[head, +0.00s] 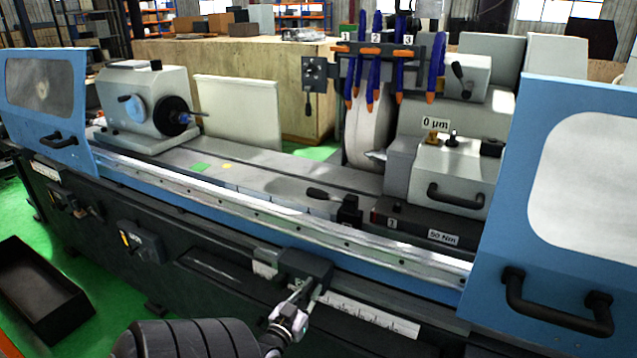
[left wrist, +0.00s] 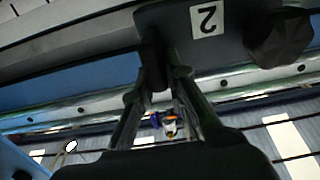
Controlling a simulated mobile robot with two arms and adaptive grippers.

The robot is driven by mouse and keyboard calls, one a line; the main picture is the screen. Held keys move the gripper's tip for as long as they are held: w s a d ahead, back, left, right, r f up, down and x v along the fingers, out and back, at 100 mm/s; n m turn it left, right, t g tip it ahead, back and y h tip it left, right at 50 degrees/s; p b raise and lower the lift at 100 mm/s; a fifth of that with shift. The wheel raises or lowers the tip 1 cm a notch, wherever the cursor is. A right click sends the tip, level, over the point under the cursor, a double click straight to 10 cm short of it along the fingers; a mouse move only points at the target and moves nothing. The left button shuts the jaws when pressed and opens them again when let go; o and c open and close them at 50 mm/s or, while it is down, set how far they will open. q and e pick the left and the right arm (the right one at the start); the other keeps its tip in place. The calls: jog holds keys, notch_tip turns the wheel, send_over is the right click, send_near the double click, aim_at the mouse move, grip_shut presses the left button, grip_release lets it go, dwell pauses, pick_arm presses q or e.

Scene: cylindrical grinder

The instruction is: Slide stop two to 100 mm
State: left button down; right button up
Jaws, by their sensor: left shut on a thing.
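Stop two is a dark block (head: 303,264) on the rail along the front of the grinder bed. In the left wrist view it is the dark body (left wrist: 190,45) with a white "2" label, seen upside down. A dark faceted knob (left wrist: 280,38) shows to its right. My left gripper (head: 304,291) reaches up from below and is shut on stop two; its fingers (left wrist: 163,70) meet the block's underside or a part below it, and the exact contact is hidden. A white scale (head: 368,318) runs right of and below the stop; its numbers are too small to read. My right gripper is out of view.
Another dark stop-like block (head: 143,245) with a yellow mark sits farther left on the front. Blue doors stand at the left (head: 45,95) and right (head: 560,200); the right one has a protruding black handle (head: 556,315). A black bin (head: 38,295) lies on the green floor.

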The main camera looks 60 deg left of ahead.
pick_arm(q)
jog(key=c, duration=1.6)
grip_release()
jog(key=v, duration=1.2)
jog(key=shift+s+a, duration=0.1)
jog(key=s+d+f+m+g+h, duration=0.1)
jog(key=d+f+g+h, duration=0.1)
jog(key=d+f, duration=0.5)
jog(key=s+d+f+m+g+h, duration=0.1)
jog(key=d+f+g+h, duration=0.15)
jog(key=f, duration=0.75)
jog(key=d+f+m+g+h, duration=0.1)
jog(key=d+f+h, duration=0.1)
jog(key=d+f, duration=0.5)
jog(key=s+d+f+m+g+h, duration=0.1)
jog(key=s+d+f+m+g, duration=0.2)
jog(key=s+d+f, duration=0.3)
jog(key=s+d+f+m+g+h, duration=0.2)
jog(key=s+d+f+g, duration=0.3)
jog(key=s+f, duration=0.5)
notch_tip(320, 180, down, 3)
jog(key=shift+s+d+r+m+g, duration=0.2)
jog(key=shift+s+d+m+g, duration=0.15)
jog(key=shift+d+m, duration=0.1)
